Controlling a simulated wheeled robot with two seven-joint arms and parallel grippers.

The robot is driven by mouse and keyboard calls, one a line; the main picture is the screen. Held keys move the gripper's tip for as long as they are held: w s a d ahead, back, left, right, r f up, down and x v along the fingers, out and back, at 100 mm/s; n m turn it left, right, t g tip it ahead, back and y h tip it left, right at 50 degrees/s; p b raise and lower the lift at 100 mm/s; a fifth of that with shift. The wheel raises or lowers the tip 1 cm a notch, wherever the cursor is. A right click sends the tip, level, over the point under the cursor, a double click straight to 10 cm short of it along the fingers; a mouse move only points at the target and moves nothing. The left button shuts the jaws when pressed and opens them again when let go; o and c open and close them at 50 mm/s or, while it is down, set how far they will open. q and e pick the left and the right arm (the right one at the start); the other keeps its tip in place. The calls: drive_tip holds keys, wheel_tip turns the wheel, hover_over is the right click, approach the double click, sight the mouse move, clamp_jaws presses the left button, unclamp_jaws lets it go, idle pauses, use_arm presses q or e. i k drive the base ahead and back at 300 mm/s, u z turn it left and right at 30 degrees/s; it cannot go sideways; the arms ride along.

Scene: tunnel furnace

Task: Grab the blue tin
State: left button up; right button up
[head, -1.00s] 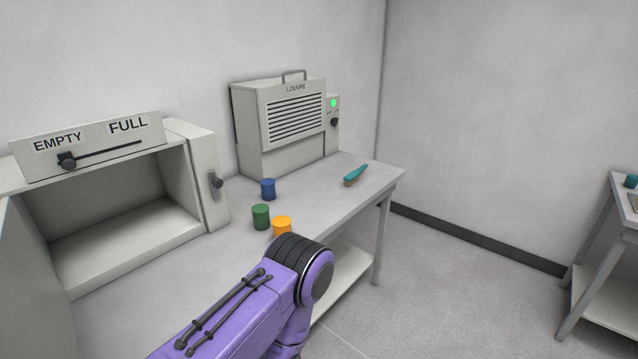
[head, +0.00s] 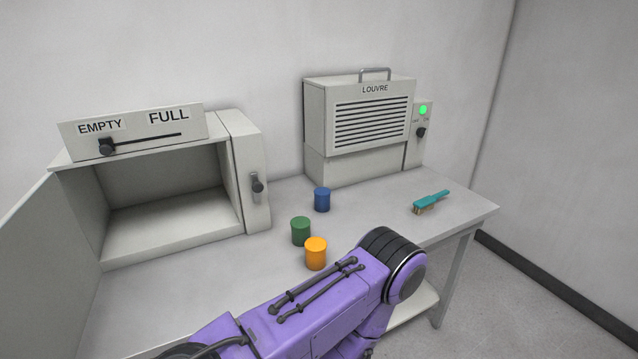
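The blue tin (head: 322,199) stands upright on the grey table, in front of the louvre unit. A green tin (head: 301,231) stands nearer to me and a little to its left. An orange tin (head: 316,254) stands nearer still, just behind my purple arm in the picture. The blue tin is in full view and nothing touches it. One purple arm of mine reaches in from the bottom, with its bend at the table's front edge. Neither gripper shows in the head view.
An open furnace box (head: 245,170) with an EMPTY–FULL slider stands at the left, its chamber empty. The louvre unit (head: 360,120) with a green light stands at the back. A teal-handled brush (head: 431,202) lies at the right. Bare table (head: 370,205) lies between the blue tin and brush.

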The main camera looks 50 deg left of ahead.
sight(322, 194)
drive_tip(key=u, duration=0.6)
drive_tip(key=i, duration=0.85)
drive_tip(key=u, duration=0.75)
